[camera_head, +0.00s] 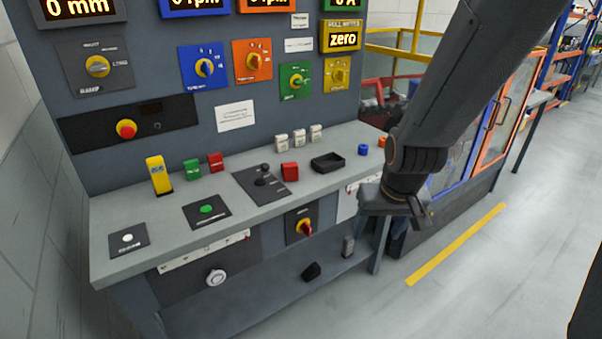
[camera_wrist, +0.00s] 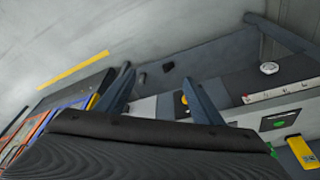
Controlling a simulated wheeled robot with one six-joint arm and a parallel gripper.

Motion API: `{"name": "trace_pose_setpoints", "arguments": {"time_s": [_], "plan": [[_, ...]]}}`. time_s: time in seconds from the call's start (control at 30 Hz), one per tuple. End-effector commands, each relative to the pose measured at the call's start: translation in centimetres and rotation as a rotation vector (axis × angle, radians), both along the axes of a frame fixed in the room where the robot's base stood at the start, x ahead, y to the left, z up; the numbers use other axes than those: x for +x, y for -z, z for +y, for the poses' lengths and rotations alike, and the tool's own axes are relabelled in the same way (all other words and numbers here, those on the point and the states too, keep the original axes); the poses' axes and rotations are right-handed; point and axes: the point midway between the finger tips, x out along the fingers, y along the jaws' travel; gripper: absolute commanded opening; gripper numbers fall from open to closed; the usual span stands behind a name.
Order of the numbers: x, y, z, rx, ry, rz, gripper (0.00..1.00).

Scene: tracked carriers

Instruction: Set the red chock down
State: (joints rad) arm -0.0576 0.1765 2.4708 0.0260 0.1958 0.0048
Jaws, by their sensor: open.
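Two small red blocks are on the grey bench top in the head view. One red block (camera_head: 290,171) stands right of the joystick plate, and a labelled red block (camera_head: 216,162) stands beside a green block. I cannot tell which is the red chock. My gripper (camera_head: 398,212) hangs at the right end of the bench, in front of its edge and well right of both. In the wrist view my gripper (camera_wrist: 161,76) has its two fingers spread apart, with nothing held between them. Neither red block can be made out there.
A black tray (camera_head: 328,162), white blocks (camera_head: 298,139), a green block (camera_head: 192,169) and a yellow block (camera_head: 158,175) share the bench. A lower shelf (camera_head: 255,311) holds a dark block (camera_head: 312,271). Open floor with a yellow stripe (camera_head: 455,245) lies to the right.

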Motion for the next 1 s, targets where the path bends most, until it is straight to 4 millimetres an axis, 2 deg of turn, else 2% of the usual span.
{"name": "trace_pose_setpoints", "arguments": {"time_s": [0.03, 0.2, 0.3, 0.4, 0.5, 0.6, 0.67, 0.8, 1.0], "plan": [[3.1, 0.9, 1.1, 0.006, -0.01, -0.063, 0.61], [13.3, 2.7, 4.7, 0.033, -0.027, -0.331, 0.61], [18.4, 3.5, 7.2, 0.049, -0.037, -0.49, 0.61], [22.5, 4.3, 9.7, 0.069, -0.046, -0.648, 0.61], [25.7, 4.9, 12.2, 0.088, -0.054, -0.807, 0.61], [27.7, 5.5, 14.6, 0.106, -0.062, -0.955, 0.61], [28.4, 5.7, 15.7, 0.116, -0.065, -1.032, 0.61], [28.9, 6.0, 17.4, 0.134, -0.071, -1.159, 0.61], [29.5, 5.7, 19.3, 0.138, -0.123, -1.258, 0.61]]}}
